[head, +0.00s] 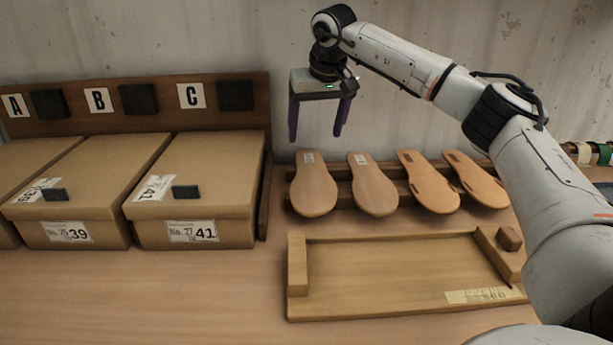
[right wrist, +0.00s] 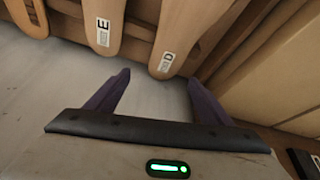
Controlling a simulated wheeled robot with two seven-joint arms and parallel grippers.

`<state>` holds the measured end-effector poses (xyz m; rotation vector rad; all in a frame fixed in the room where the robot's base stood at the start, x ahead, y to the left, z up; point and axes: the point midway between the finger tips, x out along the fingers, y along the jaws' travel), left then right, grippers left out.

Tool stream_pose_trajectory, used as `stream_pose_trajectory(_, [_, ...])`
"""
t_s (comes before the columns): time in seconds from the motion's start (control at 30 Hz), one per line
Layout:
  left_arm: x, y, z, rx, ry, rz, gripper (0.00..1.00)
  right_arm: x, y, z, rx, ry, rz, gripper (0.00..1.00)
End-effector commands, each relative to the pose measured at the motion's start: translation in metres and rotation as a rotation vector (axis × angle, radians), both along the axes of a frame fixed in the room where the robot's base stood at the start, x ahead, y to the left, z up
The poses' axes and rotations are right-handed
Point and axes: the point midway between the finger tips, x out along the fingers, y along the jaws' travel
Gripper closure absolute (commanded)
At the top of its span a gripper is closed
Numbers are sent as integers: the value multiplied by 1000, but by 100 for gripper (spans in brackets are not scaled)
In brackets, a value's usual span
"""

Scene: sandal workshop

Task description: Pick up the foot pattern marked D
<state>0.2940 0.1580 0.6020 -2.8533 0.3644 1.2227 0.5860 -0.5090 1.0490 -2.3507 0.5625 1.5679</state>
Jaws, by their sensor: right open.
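The foot pattern marked D (right wrist: 190,32) shows its white label in the right wrist view, just ahead of the fingertips. It is wooden and sole-shaped. By its place next to the boxes it appears to be the leftmost pattern (head: 314,190) in the head view, tilted on the rack. Its letter is too small to read there. My right gripper (head: 316,136) is open and empty, above and behind that pattern's far end, apart from it. Its purple fingers (right wrist: 158,78) also show in the right wrist view. My left gripper is not in view.
The pattern marked E (right wrist: 98,38) stands beside D. Other patterns (head: 428,185) lean on the same dark rack. Cardboard boxes (head: 196,195) stand left under a lettered board. A wooden tray (head: 360,306) lies in front. The wall is close behind the gripper.

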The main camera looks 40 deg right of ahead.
Motion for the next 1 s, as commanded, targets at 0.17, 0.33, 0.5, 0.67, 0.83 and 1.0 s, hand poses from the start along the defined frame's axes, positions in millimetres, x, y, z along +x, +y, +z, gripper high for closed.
stream_pose_trajectory(0.17, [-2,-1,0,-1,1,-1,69,5,-1,-13,-1,1,3,26])
stream_pose_trajectory(0.33, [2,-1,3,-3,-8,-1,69,14,1,-37,-1,4,2,26])
stream_pose_trajectory(0.5, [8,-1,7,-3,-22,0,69,22,-2,-55,1,2,1,26])
stream_pose_trajectory(0.67, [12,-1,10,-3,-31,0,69,23,-2,-59,0,0,2,26])
stream_pose_trajectory(0.83, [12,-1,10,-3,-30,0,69,23,-2,-59,0,0,2,32])
stream_pose_trajectory(1.0, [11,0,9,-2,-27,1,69,23,-2,-58,0,0,2,61])
